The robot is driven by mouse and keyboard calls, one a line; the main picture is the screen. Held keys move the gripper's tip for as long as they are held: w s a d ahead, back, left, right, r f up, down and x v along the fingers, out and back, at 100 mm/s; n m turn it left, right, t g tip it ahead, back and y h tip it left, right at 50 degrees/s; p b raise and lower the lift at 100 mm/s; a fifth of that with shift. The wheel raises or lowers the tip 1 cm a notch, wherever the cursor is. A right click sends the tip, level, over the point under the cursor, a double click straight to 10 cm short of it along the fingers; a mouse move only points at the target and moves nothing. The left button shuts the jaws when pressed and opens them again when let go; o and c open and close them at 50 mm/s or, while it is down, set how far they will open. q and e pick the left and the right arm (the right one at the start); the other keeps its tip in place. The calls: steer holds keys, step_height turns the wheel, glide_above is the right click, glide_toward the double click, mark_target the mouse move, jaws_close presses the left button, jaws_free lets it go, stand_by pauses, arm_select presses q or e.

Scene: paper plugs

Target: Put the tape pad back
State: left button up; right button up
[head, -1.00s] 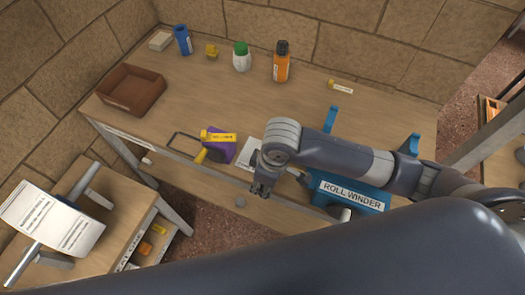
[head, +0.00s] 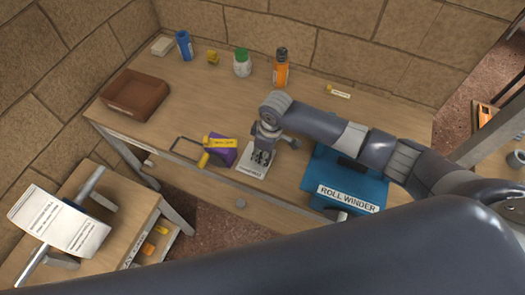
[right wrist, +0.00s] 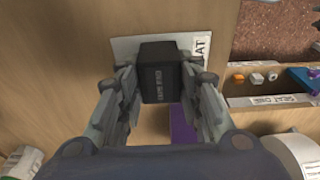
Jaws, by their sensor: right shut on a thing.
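My right gripper (head: 262,157) is low over the white labelled mat (head: 251,174) near the front edge of the workbench. In the right wrist view, the right gripper (right wrist: 160,95) is shut on a black block (right wrist: 159,75) with small pale lettering that I cannot read clearly. The block is in front of the white mat (right wrist: 125,48); whether it touches the mat I cannot tell. No other thing is clearly marked as the tape pad. My left gripper is not in view.
A purple thing (head: 223,156) with yellow parts lies just left of the mat. The blue roll winder (head: 335,180) stands to the right. A brown tray (head: 136,94), an orange bottle (head: 281,71) and a green-capped jar (head: 242,66) stand farther back.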

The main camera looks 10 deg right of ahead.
steer(key=shift+f, duration=0.45)
steer(key=o, duration=0.9)
steer(key=shift+f, duration=0.1)
steer(key=shift+o, duration=0.2)
step_height(320, 180, up, 12)
steer(key=s+d+b, duration=0.1)
steer(key=b, duration=0.1)
steer(key=shift+d, duration=0.2)
